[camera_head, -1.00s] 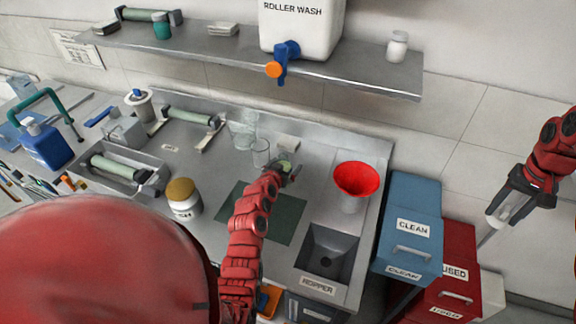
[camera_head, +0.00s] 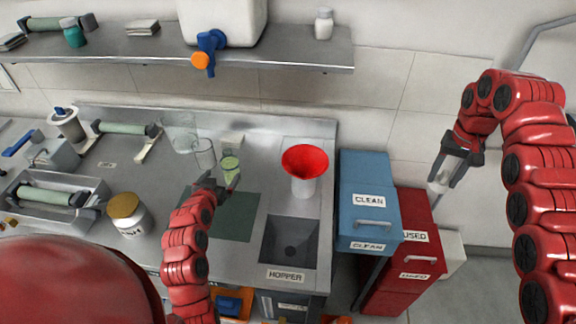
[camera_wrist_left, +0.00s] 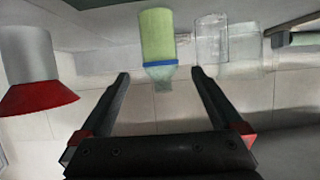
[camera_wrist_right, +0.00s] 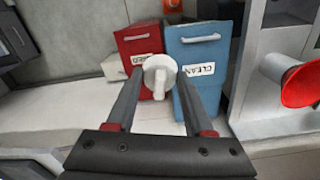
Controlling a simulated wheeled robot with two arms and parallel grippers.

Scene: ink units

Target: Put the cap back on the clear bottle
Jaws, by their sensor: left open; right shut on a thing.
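The clear bottle (camera_head: 230,168) stands on the metal bench with yellow-green contents. In the left wrist view the bottle (camera_wrist_left: 157,38) appears upside down, with a blue band and a clear neck. My left gripper (camera_head: 221,184) is open on the near side of it, and in the left wrist view the bottle lies ahead between the fingers. My right gripper (camera_head: 453,170) is shut on a white piece (camera_head: 437,188), out past the bench's right end. In the right wrist view this piece (camera_wrist_right: 160,75) shows a round disc and a knob; it looks like the cap.
Glass beakers (camera_head: 204,154) stand just left of the bottle. A red funnel (camera_head: 305,160) stands to its right, with a hopper (camera_head: 290,240) in front. Blue (camera_head: 367,185) and red (camera_head: 417,215) bins lie between the bench and my right gripper. A shelf (camera_head: 285,57) hangs above.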

